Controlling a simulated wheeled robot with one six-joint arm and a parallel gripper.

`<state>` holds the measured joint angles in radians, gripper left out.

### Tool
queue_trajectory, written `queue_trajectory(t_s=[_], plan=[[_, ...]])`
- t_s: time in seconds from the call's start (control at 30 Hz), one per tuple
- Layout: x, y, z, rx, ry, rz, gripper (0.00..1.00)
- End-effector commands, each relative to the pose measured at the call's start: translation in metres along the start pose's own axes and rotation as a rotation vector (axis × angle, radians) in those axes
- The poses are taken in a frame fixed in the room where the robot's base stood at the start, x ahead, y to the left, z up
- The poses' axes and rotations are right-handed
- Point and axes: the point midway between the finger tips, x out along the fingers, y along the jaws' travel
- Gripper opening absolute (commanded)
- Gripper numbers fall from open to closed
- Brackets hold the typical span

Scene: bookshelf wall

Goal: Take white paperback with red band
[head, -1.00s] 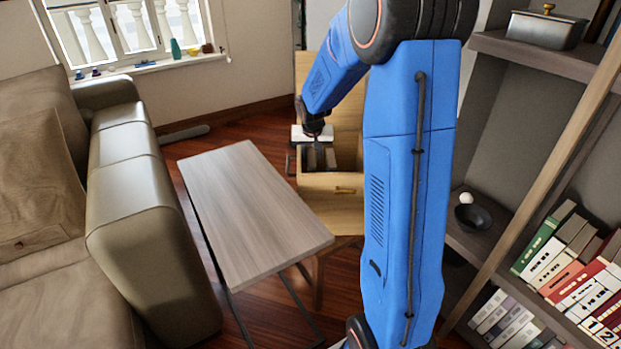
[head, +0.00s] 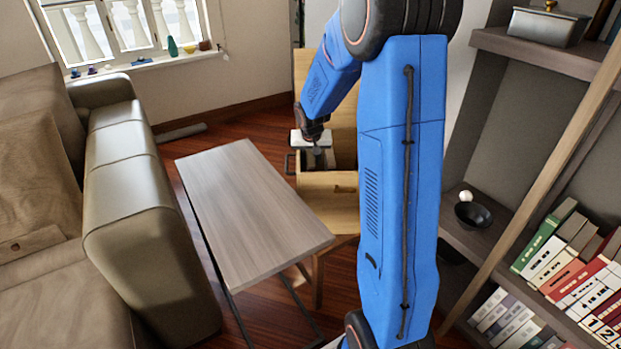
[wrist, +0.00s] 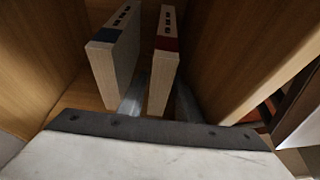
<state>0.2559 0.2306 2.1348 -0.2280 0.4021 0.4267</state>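The white paperback with a red band (wrist: 163,75) stands upright in an open wooden drawer in the wrist view. My gripper (wrist: 160,100) has reached down over it, with one grey finger on each side of the book. Narrow gaps seem to show beside the book, so the fingers look open around it. The left finger lies between this book and a second pale book with a dark blue band (wrist: 116,55). In the head view my gripper (head: 319,155) is down at the drawer (head: 328,181), and the book cannot be made out there.
Wooden drawer walls rise close on both sides in the wrist view. A low table (head: 245,210) stands left of the drawer, with a sofa (head: 150,220) beyond it. A bookshelf (head: 490,235) with several binders and a dark bowl (head: 473,215) is on the right.

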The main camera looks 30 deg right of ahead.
Motion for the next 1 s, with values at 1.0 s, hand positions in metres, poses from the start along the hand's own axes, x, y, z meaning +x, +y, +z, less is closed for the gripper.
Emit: queue_trajectory(t_s=[1.0], plan=[[0.0009, 0.0001, 0.0007, 0.000, -0.001, 0.000, 0.00]])
